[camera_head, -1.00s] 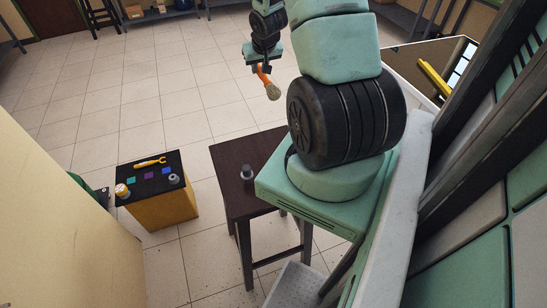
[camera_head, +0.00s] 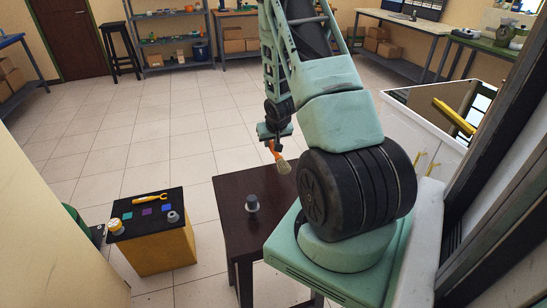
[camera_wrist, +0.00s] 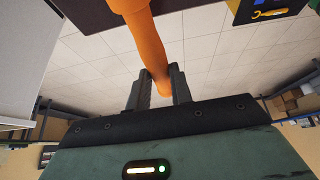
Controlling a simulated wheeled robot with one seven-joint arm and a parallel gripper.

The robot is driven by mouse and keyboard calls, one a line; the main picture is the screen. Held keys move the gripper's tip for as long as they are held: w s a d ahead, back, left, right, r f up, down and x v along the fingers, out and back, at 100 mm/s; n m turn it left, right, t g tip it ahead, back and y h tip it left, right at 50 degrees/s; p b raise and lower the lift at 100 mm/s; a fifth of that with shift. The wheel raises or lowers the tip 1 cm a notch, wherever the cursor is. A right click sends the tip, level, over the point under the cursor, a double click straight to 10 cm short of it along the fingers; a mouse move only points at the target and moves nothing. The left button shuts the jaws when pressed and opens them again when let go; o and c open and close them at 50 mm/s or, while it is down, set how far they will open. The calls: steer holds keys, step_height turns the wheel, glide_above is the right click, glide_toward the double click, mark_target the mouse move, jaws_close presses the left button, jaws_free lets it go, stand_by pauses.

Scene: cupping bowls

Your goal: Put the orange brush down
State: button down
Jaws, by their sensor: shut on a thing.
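The orange brush (camera_head: 280,161) has an orange handle and pale bristles that point down and to the right. My gripper (camera_head: 271,143) is shut on its handle and holds it tilted in the air near the dark brown table (camera_head: 232,196). In the wrist view the orange handle (camera_wrist: 149,45) passes between the two dark fingers of my gripper (camera_wrist: 158,90). The bristles are out of the wrist view. I cannot tell from the head view how high the brush is above the table top.
A small dark-grey and silver object (camera_head: 253,203) stands on the brown table. To the left, a yellow box with a black top (camera_head: 142,229) bears a yellow wrench-like tool (camera_head: 150,199), small coloured squares, a yellow-and-white jar (camera_head: 116,227) and a grey piece (camera_head: 173,216). Tiled floor lies open behind.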

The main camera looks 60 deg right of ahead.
mark_target(272, 151)
steer(key=shift+f+p, duration=0.45)
steer(key=shift+f, duration=2)
steer(key=c, duration=1.3)
jaws_free()
steer(key=shift+o, duration=0.2)
